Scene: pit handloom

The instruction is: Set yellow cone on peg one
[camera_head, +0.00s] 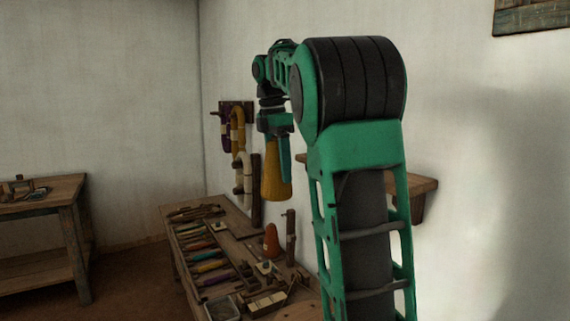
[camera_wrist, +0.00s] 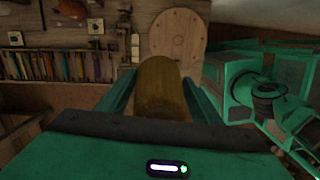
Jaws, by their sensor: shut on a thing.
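The yellow cone (camera_head: 276,184) hangs above the workbench in the head view, its wide end down. My gripper (camera_head: 279,150) is shut on its upper part. In the wrist view the cone (camera_wrist: 162,92) sits between the two green fingers of my gripper (camera_wrist: 161,84). A round wooden disc (camera_wrist: 179,38) lies beyond the cone in that view. I cannot tell which part is peg one; an upright wooden post (camera_head: 290,236) stands on the bench below and right of the cone.
The workbench (camera_head: 240,222) carries a row of coloured tools (camera_head: 208,266) and an orange-brown cone (camera_head: 271,242). Yarn hanks (camera_head: 238,135) hang on a wall rack. A wooden shelf (camera_head: 425,185) juts from the wall behind my arm. Another table (camera_head: 62,190) stands at left.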

